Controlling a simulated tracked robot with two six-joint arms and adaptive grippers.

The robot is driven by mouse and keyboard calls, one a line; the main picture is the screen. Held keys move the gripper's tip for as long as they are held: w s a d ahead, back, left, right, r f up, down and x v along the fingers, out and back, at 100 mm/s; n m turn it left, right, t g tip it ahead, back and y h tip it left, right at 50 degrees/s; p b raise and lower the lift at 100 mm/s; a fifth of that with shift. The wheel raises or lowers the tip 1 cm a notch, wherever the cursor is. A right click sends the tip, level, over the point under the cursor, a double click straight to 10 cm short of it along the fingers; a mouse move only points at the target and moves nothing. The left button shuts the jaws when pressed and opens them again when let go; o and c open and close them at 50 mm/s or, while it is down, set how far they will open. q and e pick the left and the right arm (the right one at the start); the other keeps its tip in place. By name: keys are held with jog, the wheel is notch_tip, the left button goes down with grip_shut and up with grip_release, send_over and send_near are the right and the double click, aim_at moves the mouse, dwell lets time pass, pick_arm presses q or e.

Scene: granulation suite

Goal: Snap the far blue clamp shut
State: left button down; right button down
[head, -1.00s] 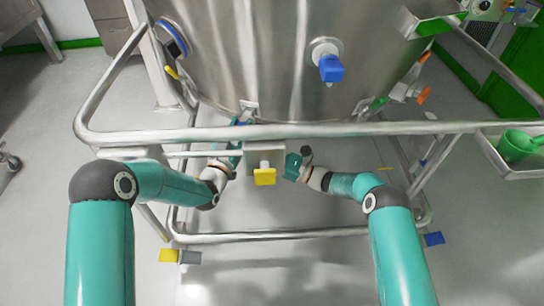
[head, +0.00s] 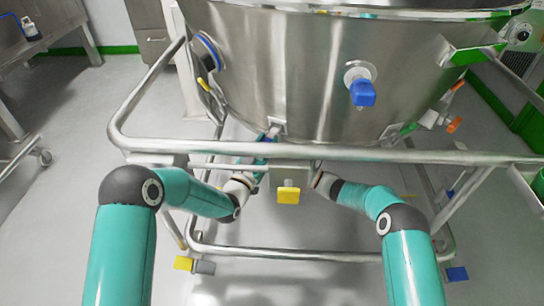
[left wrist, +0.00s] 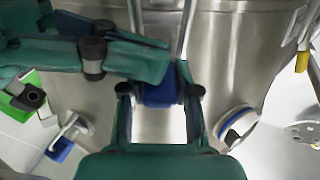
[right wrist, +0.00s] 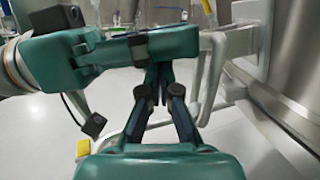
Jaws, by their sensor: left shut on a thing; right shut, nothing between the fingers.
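A blue clamp piece (left wrist: 160,95) sits between the fingers of my left gripper (left wrist: 160,92), under the steel vessel (head: 300,70). In the head view the left gripper (head: 262,150) is behind the frame's upper rail, below the vessel wall, and mostly hidden. In the right wrist view my right gripper (right wrist: 162,85) is shut and empty, its fingertips close together. The two grippers are close to each other. In the head view the right gripper is hidden behind the bracket with the yellow knob. I cannot tell whether the clamp is fully closed.
A blue valve handle (head: 363,93) sticks out of the vessel. A lower rail (head: 310,254) runs near the floor.

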pick_arm(q)
jog(key=shift+w+r, duration=0.1)
jog(key=shift+r, duration=0.05)
pick_arm(e)
jog(key=shift+r+m, duration=0.4)
jog(key=shift+r, duration=0.3)
pick_arm(q)
jog(key=c, duration=0.8)
grip_release()
jog(key=shift+c, duration=0.2)
jog(key=shift+f, duration=0.2)
pick_arm(e)
jog(key=shift+s, duration=0.1)
pick_arm(q)
jog(key=shift+s+f, duration=0.1)
jog(key=shift+s, duration=0.1)
